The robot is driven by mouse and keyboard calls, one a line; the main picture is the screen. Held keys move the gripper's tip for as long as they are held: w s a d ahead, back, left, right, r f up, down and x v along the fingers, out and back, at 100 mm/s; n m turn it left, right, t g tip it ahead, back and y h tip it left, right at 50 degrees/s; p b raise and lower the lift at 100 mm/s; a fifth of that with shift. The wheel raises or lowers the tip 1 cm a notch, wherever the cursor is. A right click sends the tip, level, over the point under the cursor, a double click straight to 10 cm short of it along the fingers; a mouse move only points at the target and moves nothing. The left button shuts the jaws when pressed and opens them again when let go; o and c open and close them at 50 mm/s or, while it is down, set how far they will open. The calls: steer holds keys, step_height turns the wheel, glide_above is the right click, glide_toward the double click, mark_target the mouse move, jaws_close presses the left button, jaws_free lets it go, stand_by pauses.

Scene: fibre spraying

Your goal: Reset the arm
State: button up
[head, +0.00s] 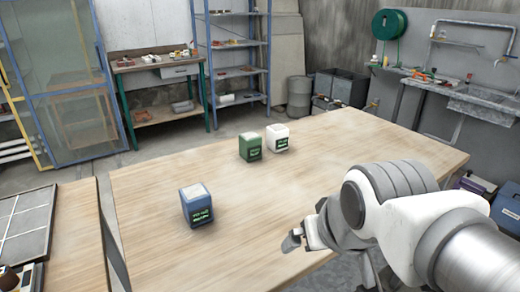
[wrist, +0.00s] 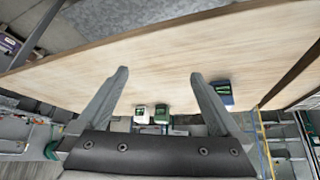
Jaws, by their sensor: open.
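My gripper (head: 292,241) is at the lower right in the head view, beside or over the near right edge of the wooden table (head: 300,195). In the wrist view my gripper (wrist: 159,76) shows two spread fingers with nothing held between them. A blue box (head: 196,205) with a pale top stands on the table left of my gripper. A green box (head: 250,147) and a white box (head: 278,138) stand close together farther back. The wrist view also shows the blue box (wrist: 222,92), the green box (wrist: 161,113) and the white box (wrist: 142,114), all apart from the fingers.
A second surface with a framed grey panel (head: 24,232) lies at the left. Behind are a workbench (head: 150,66), a blue shelf rack (head: 237,72), a grey barrel (head: 299,90) and a wall bench with a green hose reel (head: 389,24). The table's middle is clear.

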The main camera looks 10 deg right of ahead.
steer(key=shift+s+d+r+g, duration=0.1)
steer(key=shift+s+d+g, duration=0.15)
steer(key=shift+s, duration=0.5)
steer(key=shift+s+d+g, duration=0.15)
steer(key=shift+s+d, duration=0.1)
steer(key=shift+s, duration=0.45)
steer(key=shift+r, duration=0.15)
